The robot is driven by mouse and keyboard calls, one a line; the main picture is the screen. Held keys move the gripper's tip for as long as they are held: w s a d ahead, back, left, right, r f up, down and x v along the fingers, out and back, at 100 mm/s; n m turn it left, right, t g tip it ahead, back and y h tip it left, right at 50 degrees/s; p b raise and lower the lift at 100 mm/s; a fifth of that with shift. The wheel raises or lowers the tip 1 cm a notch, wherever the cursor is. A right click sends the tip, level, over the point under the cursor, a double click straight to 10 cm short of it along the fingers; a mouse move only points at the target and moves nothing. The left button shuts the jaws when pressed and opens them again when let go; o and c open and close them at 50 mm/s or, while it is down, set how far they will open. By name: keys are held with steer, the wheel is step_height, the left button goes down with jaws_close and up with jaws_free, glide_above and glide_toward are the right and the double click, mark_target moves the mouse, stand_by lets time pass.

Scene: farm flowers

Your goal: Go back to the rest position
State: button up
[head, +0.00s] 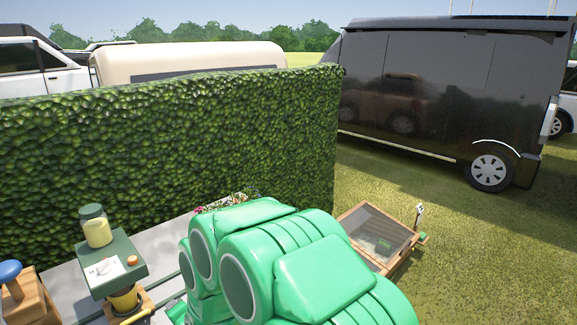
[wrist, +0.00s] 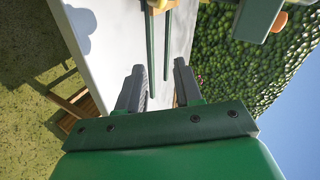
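My gripper (wrist: 160,84) shows in the wrist view. Its two dark grey fingers are apart, with nothing held between them. A white table top (wrist: 112,32) lies beyond the fingertips, and two dark green strips run across it. In the head view my green arm fills the lower middle and hides the gripper and part of the table (head: 158,241).
A hedge (head: 170,150) stands behind. A wooden glazed box (head: 372,232) sits on grass at right; a black van (head: 430,95) is behind.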

steer(key=s+d+r+n+g+h, duration=0.1)
steer(key=s+d+r+g+h, duration=0.15)
steer(key=d, duration=0.65)
steer(key=s+d+r+n+g+h, duration=0.15)
steer(key=d+r, duration=0.25)
steer(key=d, duration=0.5)
steer(key=s+d+r+n+g+h, duration=0.15)
steer(key=d+r, duration=0.25)
steer(key=d, duration=0.5)
steer(key=s+d+r+n+g+h, duration=0.1)
steer(key=s+d+r+g, duration=0.1)
steer(key=s+d, duration=0.4)
steer(key=s+d+r+n+g, duration=0.1)
steer(key=s+d, duration=0.5)
steer(key=s, duration=0.6)
steer(key=s+d+r+n+g+h, duration=0.1)
steer(key=s+d+r+g, duration=0.2)
steer(key=s, duration=0.6)
step_height(320, 180, up, 2)
steer(key=d, duration=0.3)
steer(key=shift+r+h, duration=0.25)
steer(key=shift+h, duration=0.1)
